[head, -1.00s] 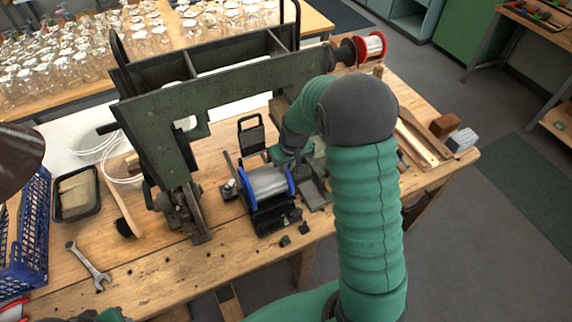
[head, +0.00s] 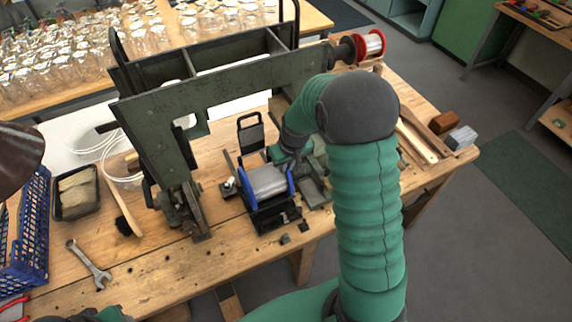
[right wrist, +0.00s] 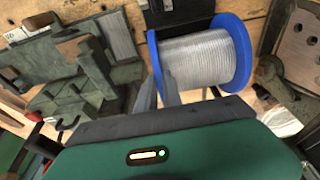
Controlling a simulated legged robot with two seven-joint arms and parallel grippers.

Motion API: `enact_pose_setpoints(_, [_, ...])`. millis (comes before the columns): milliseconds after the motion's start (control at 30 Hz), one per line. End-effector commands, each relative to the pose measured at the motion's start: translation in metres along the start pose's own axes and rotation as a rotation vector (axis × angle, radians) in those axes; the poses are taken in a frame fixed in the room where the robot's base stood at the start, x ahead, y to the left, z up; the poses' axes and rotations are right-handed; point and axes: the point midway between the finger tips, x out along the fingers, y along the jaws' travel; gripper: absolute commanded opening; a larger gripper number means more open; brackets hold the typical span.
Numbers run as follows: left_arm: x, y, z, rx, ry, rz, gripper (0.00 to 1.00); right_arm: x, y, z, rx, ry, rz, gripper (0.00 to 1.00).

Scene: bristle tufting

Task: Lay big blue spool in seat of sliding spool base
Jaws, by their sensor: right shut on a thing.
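The big blue spool (head: 267,181), with blue end flanges and pale silver-grey winding, sits at the black sliding spool base (head: 272,217) on the workbench. Its lower part is hidden behind the base's front. Whether it rests fully in the seat I cannot tell. My right gripper (head: 284,158) reaches it from the back right and is shut on it. In the right wrist view the spool (right wrist: 203,52) lies across just beyond my fingers (right wrist: 172,90), its two flanges to either side. My left gripper is not in view; only a bit of green arm shows at the bottom left.
A large dark green machine frame (head: 225,100) stands behind and left of the base. A red spool (head: 370,46) sits at its far right. A wrench (head: 88,265), a black tray (head: 75,192) and a blue crate (head: 25,235) lie at the left. Wood strips lie at right.

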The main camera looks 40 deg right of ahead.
Motion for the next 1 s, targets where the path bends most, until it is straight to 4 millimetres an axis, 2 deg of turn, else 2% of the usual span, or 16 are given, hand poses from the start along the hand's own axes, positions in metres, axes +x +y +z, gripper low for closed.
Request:
enact_pose_setpoints(800, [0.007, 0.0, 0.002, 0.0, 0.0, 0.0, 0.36, 0.01, 0.0, 0.001, 0.001, 0.003, 0.0, 0.0])
enact_pose_setpoints(833, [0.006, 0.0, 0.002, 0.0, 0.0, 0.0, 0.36, 0.009, 0.0, 0.001, 0.001, 0.003, 0.0, 0.12])
enact_pose_setpoints(1000, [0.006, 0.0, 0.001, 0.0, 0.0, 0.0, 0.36, 0.009, 0.0, 0.002, 0.0, 0.002, 0.0, 0.35])
